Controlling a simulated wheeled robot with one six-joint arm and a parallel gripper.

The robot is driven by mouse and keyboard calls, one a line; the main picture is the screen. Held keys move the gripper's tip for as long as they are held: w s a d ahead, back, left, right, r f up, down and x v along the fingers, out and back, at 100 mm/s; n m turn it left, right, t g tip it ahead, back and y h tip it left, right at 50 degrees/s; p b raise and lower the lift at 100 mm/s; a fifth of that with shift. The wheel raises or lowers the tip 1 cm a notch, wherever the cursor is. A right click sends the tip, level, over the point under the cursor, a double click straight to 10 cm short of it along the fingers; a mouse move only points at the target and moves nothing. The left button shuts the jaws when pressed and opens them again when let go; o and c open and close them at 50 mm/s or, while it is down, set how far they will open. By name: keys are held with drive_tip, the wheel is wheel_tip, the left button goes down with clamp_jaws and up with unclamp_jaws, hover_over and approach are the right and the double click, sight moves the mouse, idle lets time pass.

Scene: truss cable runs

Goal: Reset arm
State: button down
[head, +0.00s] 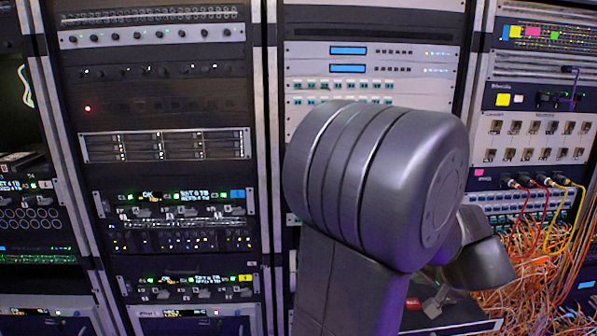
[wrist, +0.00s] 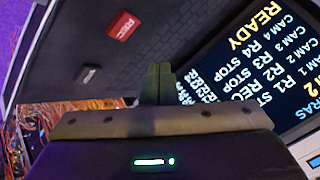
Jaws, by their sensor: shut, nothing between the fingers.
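My gripper (wrist: 159,72) shows in the wrist view, its two dark fingers together and empty, pointing up the picture. In the wrist view, a dark panel with a red REC button (wrist: 123,26) lies beyond the fingers, up and to the left. A lit screen (wrist: 265,65) with white and yellow text, including READY and CAM lines, is to the right of the fingers. In the head view my dark grey arm (head: 385,190) stands large in front of the racks; I cannot make out the gripper's fingers there.
Equipment racks (head: 165,145) with lit panels fill the background. Tangled orange cables (head: 530,255) hang at the lower right, with red and yellow leads plugged in above. In the wrist view, a small grey button (wrist: 88,74) sits on the dark panel.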

drive_tip(key=shift+f+b, duration=0.8)
drive_tip(key=shift+r+b, duration=0.3)
drive_tip(key=shift+b, duration=0.4)
drive_tip(key=shift+r+p, duration=0.25)
drive_tip(key=shift+p, duration=1.6)
